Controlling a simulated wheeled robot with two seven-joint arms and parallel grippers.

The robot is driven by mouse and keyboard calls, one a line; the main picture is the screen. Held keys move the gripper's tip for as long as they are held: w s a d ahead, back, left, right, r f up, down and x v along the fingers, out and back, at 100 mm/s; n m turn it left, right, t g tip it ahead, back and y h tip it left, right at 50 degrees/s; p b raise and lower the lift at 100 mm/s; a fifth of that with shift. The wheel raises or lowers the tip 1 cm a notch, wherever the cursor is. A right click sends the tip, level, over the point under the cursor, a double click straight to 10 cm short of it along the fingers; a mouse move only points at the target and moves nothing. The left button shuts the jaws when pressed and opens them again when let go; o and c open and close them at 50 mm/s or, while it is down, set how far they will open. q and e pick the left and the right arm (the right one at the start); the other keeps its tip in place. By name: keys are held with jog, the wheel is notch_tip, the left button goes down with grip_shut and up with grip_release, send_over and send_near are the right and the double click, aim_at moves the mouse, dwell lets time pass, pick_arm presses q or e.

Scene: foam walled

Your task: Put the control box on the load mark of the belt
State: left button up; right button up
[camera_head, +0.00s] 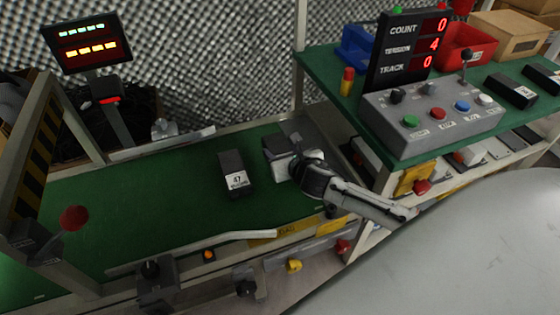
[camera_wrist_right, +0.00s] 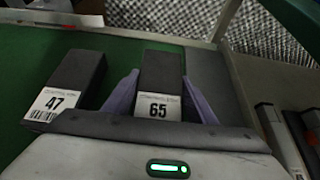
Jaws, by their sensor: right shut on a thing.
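A black box with a white label reading 65 (camera_wrist_right: 161,75) is between the two fingers of my right gripper (camera_wrist_right: 160,76) in the right wrist view. The fingers touch its sides, and the gripper is shut on it. In the head view my right gripper (camera_head: 288,158) is over the right part of the green belt (camera_head: 150,200) and hides most of that box. A dark grey patch (camera_wrist_right: 208,78), perhaps the load mark, lies right beside the box. I cannot tell whether the box touches the belt. My left gripper is not in view.
A black box labelled 47 (camera_head: 236,172) stands on the belt left of my gripper. A grey button panel (camera_head: 430,115) and a counter display (camera_head: 405,48) are on the green bench. A red-knobbed lever (camera_head: 74,218) is at left. The belt's left part is clear.

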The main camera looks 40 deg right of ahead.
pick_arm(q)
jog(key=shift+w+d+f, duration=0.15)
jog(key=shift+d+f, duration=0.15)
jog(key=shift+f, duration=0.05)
pick_arm(e)
jog(key=shift+f, duration=0.95)
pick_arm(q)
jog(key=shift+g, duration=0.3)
pick_arm(e)
jog(key=shift+f, duration=0.1)
jog(key=o, duration=1.3)
jog(key=shift+f, duration=0.1)
jog(key=shift+r, duration=0.2)
jog(key=p+v, duration=0.3)
jog(key=v, duration=0.7)
jog(key=shift+s+r+p, duration=0.1)
jog(key=shift+s+p, duration=0.15)
jog(key=shift+p, duration=0.15)
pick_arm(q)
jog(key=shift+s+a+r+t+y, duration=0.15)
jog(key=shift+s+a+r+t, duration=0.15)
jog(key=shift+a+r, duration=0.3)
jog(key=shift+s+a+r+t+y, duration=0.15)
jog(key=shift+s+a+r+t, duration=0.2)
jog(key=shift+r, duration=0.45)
pick_arm(e)
jog(key=shift+v, duration=0.8)
